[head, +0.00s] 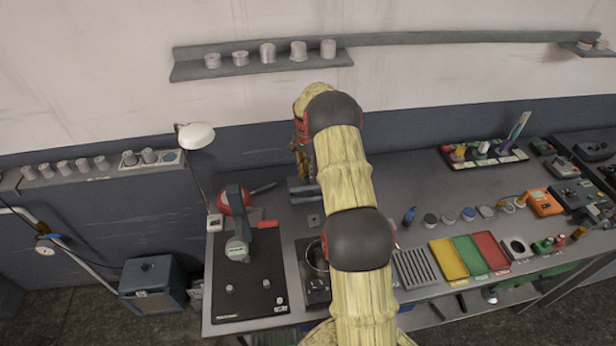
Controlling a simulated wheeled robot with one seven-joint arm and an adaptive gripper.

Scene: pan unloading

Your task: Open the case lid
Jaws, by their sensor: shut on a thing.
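My arm stretches from the bottom centre over the workbench and bends down at its far end. My gripper (302,166) is small and partly hidden by my own wrist, at the back of the bench. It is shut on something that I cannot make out. Just below it is a dark grey block-like object (303,192); I cannot tell whether they touch. No case or lid can be clearly identified. A black box-like device (314,284) is partly covered by my arm.
A red pan (233,200) lies left of my gripper, behind a grey handheld tool (238,238) on a black board (262,290). Yellow, green and red trays (468,255) and several small items fill the right side.

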